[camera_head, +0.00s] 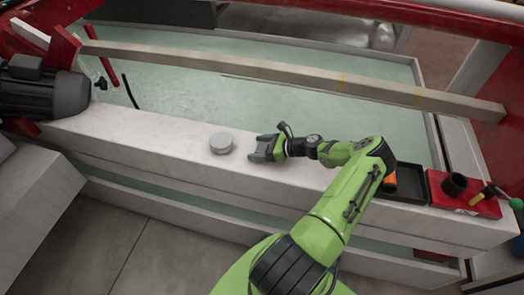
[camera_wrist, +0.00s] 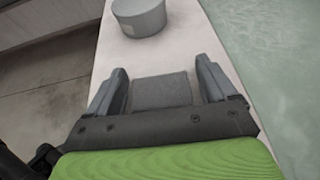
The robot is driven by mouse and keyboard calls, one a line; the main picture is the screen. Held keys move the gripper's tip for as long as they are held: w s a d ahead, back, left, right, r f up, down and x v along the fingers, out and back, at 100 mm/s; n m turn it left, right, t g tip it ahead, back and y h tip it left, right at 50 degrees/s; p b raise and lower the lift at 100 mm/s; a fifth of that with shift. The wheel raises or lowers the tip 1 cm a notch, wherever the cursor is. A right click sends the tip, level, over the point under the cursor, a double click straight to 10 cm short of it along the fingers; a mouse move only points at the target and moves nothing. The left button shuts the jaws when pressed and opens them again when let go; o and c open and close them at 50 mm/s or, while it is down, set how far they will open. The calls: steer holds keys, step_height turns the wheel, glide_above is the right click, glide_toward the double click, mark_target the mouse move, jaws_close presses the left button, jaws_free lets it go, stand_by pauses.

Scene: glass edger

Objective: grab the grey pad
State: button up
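The grey pad (camera_wrist: 161,90) is a flat, dark grey rectangle with a rough face. In the wrist view it lies between the two fingers of my gripper (camera_wrist: 160,88), on the pale ledge. A narrow gap seems to show between the pad and each finger, so the fingers look open around it. In the head view my gripper (camera_head: 262,150) is low over the ledge, and the pad cannot be clearly told apart from the fingers there.
A round light grey container (camera_head: 221,143) stands on the ledge (camera_head: 150,138) just beyond my fingertips; it also shows in the wrist view (camera_wrist: 139,17). A black tray (camera_head: 405,184) and a red block with a dark cup (camera_head: 455,184) are at right. Greenish water lies behind the ledge.

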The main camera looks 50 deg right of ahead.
steer(key=c, duration=0.8)
